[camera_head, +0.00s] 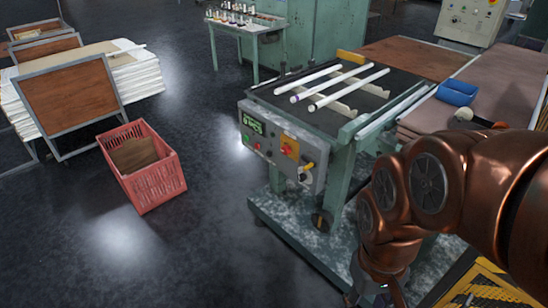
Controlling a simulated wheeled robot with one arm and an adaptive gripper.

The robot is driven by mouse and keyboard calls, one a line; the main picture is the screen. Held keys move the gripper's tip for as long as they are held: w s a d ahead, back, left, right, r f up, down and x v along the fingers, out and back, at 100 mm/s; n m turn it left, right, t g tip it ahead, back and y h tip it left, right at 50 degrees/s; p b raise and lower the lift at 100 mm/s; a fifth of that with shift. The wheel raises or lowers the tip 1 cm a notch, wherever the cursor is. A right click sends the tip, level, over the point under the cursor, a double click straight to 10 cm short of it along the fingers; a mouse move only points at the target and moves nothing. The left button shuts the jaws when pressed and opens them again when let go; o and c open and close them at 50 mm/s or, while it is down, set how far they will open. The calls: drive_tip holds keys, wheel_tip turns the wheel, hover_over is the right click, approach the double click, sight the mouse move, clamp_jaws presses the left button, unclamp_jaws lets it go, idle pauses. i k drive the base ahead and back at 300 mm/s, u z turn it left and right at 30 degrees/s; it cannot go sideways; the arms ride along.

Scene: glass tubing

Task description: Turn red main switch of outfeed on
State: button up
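The outfeed is a green-framed table with a grey control box (282,146) on its front. A small red switch (288,149) sits on a yellow plate on this box. Its exact handle angle is too small to read. A green display (253,123), small red and green buttons and a yellow-handled part (308,166) share the same box. My copper arm comes in from the right and bends down to the bottom edge. No part of my arm touches the box.
White glass tubes (338,84) lie on the outfeed's dark top. A red crate (142,166) stands on the floor at left, near a brown-panelled rack (70,95). A blue bin (457,92) lies on the right table. Dark floor in front of the box is clear.

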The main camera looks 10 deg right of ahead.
sight(286, 150)
drive_tip(key=u, duration=0.6)
drive_tip(key=i, duration=0.4)
drive_tip(key=u, duration=1.15)
